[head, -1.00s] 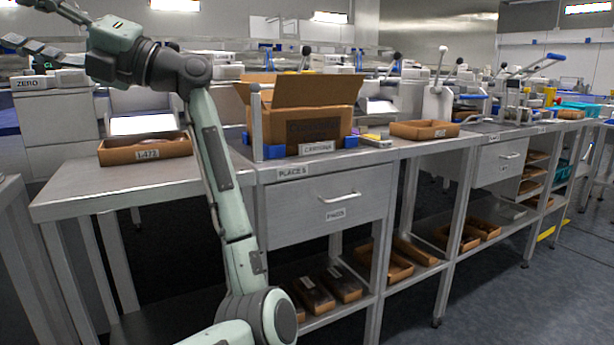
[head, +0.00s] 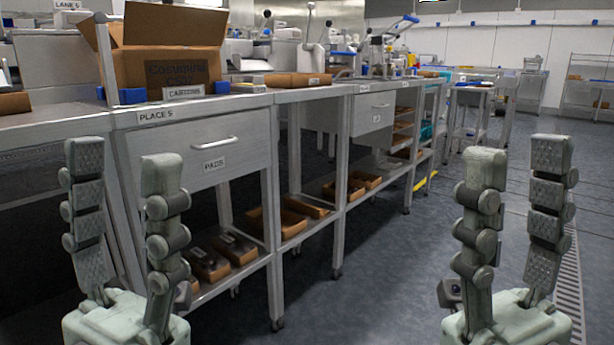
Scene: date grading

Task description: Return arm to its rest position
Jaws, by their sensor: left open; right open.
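My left gripper (head: 113,165) stands upright at the lower left of the head view, its two segmented grey fingers spread apart with nothing between them. It is in front of the steel bench, and its fingers overlap the bench's drawer and legs in the picture. My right gripper (head: 516,160) stands upright at the lower right, also open and empty, in front of the open floor. Both pale green palms show at the bottom edge. The arms behind them are out of view.
A steel bench (head: 60,122) with a drawer (head: 195,150) runs along the left. On it stand an open cardboard carton (head: 175,45) and a brown tray (head: 297,79). Lower-shelf trays (head: 265,224) sit beneath. The grey floor (head: 385,270) is clear between the grippers.

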